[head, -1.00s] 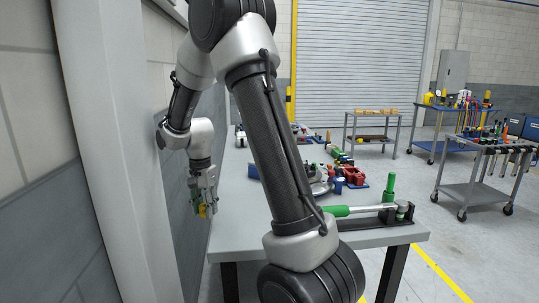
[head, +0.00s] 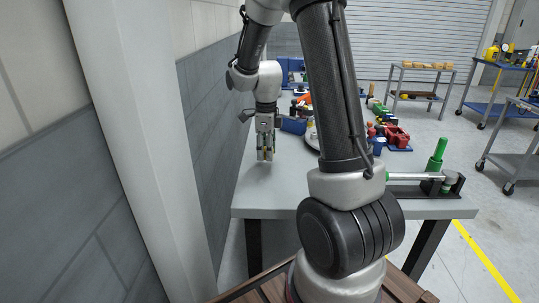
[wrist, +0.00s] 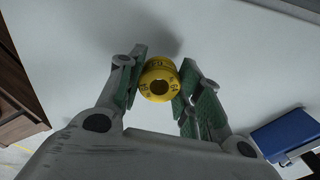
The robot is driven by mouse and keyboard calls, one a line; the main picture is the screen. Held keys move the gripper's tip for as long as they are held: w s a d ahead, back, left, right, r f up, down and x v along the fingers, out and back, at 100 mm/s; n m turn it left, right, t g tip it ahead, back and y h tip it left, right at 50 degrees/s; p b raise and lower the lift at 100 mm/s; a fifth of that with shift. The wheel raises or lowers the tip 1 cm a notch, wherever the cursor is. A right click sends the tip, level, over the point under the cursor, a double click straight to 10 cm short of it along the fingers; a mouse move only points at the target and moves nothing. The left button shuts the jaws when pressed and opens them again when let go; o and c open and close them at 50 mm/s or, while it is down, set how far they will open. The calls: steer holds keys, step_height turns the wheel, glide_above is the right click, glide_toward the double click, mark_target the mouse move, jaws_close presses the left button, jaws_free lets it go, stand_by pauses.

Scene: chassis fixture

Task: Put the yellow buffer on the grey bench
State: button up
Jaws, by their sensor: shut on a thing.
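The yellow buffer (wrist: 159,80) is a short yellow cylinder with a dark hole and dark markings. It sits between the green-padded fingers of my gripper (wrist: 160,88) in the wrist view. My gripper is shut on it. In the head view my gripper (head: 265,150) points down over the left end of the grey bench (head: 275,195); the buffer is barely visible there between the fingertips. The bench's pale top (wrist: 240,60) fills most of the wrist view. A soft shadow lies on it behind the buffer. I cannot tell whether the buffer touches the top.
A blue object (wrist: 284,134) lies on the bench at the right of the wrist view. Red parts (head: 392,136) and a green-handled tool (head: 437,157) stand on the bench's right side. The wall (head: 215,120) is close on the left.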

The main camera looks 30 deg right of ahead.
mark_target(266, 166)
steer(key=shift+f, duration=1.55)
steer(key=o, duration=1)
steer(key=shift+f, duration=0.15)
